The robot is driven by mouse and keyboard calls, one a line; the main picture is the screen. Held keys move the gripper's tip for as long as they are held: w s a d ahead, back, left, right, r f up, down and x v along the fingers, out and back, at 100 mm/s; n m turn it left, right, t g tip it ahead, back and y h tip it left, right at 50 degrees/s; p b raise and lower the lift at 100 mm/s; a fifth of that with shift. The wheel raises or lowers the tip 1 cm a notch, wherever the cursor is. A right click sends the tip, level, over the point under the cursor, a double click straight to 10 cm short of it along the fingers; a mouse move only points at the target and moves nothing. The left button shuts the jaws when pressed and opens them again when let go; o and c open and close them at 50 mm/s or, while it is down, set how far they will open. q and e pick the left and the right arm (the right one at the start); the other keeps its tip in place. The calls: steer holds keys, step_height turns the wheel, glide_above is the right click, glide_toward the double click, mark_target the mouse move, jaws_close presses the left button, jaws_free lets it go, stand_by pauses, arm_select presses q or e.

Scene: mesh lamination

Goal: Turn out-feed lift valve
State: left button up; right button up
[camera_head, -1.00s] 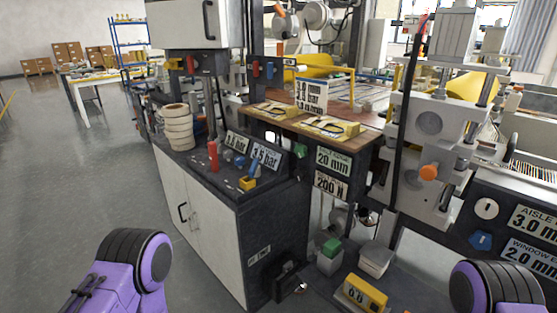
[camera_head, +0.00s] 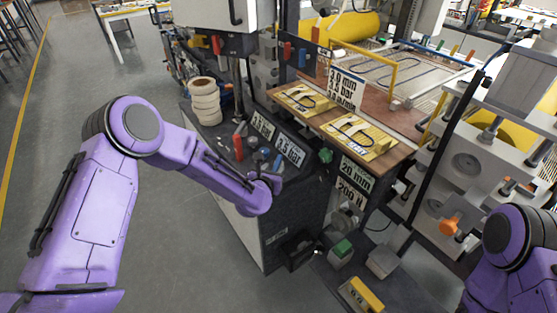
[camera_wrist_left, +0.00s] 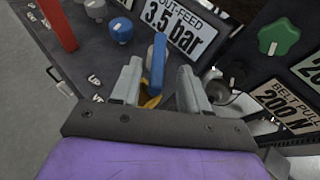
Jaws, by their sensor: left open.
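The out-feed lift valve is a blue lever (camera_wrist_left: 158,62) on a yellow body (camera_wrist_left: 150,98), below the "OUT-FEED 3.5 bar" sign (camera_wrist_left: 180,25) in the left wrist view. The lever stands nearly upright in that picture. My left gripper (camera_wrist_left: 159,74) is open, with one finger on each side of the lever. I cannot tell whether either finger touches it. My right gripper is out of view.
A green knob (camera_wrist_left: 278,38) and the belt pull sign (camera_wrist_left: 287,104) lie to the right. White rolls (camera_head: 204,100) stand on the cabinet's far end.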

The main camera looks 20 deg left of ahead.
mark_target(275, 167)
arm_select(q)
steer(key=p+x, duration=0.1)
steer(key=x, duration=0.3)
steer(key=shift+w+a+f, duration=0.2)
steer(key=shift+w, duration=0.1)
steer(key=shift+w+d, duration=0.1)
steer(key=shift+w, duration=0.05)
steer(key=shift+f, duration=0.1)
jaws_close()
steer(key=shift+d, duration=0.1)
